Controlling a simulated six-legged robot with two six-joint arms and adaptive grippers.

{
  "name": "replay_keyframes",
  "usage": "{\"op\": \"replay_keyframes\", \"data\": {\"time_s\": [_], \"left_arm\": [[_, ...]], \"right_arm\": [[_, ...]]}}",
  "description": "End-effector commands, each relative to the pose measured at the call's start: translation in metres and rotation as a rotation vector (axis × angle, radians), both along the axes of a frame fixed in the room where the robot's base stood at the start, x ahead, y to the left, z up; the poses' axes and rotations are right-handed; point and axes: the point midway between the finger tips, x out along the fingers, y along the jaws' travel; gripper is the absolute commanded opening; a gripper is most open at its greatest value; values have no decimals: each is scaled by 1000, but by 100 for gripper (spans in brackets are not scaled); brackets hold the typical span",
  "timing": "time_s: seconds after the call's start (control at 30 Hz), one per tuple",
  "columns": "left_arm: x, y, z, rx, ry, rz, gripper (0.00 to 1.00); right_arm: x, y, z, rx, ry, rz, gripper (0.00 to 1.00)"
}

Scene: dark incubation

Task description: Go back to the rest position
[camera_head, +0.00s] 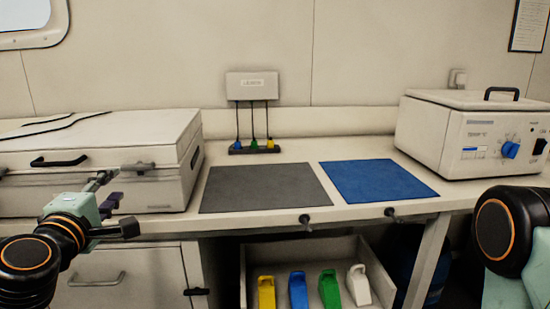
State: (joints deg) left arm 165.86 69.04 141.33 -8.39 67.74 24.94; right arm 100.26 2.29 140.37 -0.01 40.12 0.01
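My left arm comes in from the lower left, with its dark gripper (117,186) in front of the large white case. Its two fingers look apart, with nothing seen between them. My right arm shows only as a black joint and a pale green link at the right edge. Its gripper is out of the frame.
The white case (165,190) stands at the left of the bench. A grey mat (264,188) and a blue mat (378,181) lie bare in the middle. A white box device (425,135) stands at the right. An open drawer (246,272) below holds several coloured items.

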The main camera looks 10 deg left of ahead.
Motion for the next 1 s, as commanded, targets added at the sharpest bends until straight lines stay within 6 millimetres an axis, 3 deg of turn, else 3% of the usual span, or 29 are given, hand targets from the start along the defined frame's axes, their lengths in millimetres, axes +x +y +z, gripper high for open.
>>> {"op": "replay_keyframes", "data": {"time_s": [0.13, 0.27, 0.47, 0.57, 0.77, 0.9, 1.0], "left_arm": [[4, -22, -15, 139, 101, -105, 36], [3, -39, -46, 274, 221, -190, 36], [-12, -65, -115, 479, 439, -342, 36], [-30, -79, -163, 597, 580, -450, 36], [-94, -103, -265, 811, 878, -710, 36], [-156, -116, -327, 921, 1067, -908, 36], [-204, -123, -363, 978, 1181, -1043, 36]], "right_arm": [[0, 0, 0, 0, 0, 0, 40], [0, 0, 0, 0, 0, 0, 40], [0, 0, 0, 0, 0, 0, 40], [0, 0, 0, 0, 0, 0, 40], [0, 0, 0, 0, 0, 0, 40], [0, 0, 0, 0, 0, 0, 40], [0, 0, 0, 0, 0, 0, 40]]}}
